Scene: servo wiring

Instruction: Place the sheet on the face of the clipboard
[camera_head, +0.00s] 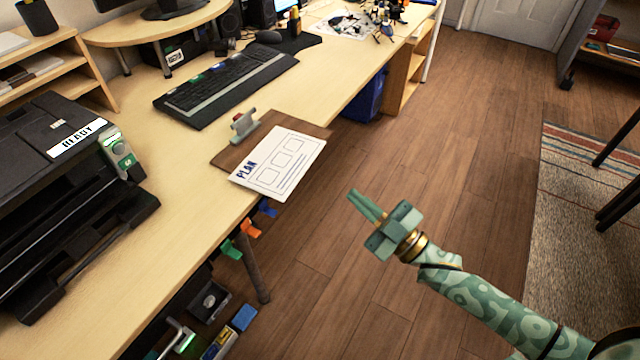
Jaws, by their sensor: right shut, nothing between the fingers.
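The white sheet (280,160), printed "PLAN" with several boxes, lies on the brown clipboard (228,157). It sits askew, and its near edge reaches past the clipboard and the desk edge. The clipboard lies on the desk with its metal clip (243,124) toward the left; the sheet lies apart from the clip. My right gripper (364,204) is shut and empty, off the desk to the right of the sheet, not touching it. My left gripper is not in view.
A black keyboard (226,84) lies behind the clipboard. A black printer (70,190) marked "READY" stands at the left of the desk (180,220). Coloured clips (248,229) hang under the desk edge. The floor right of the desk is clear up to a striped rug (575,230).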

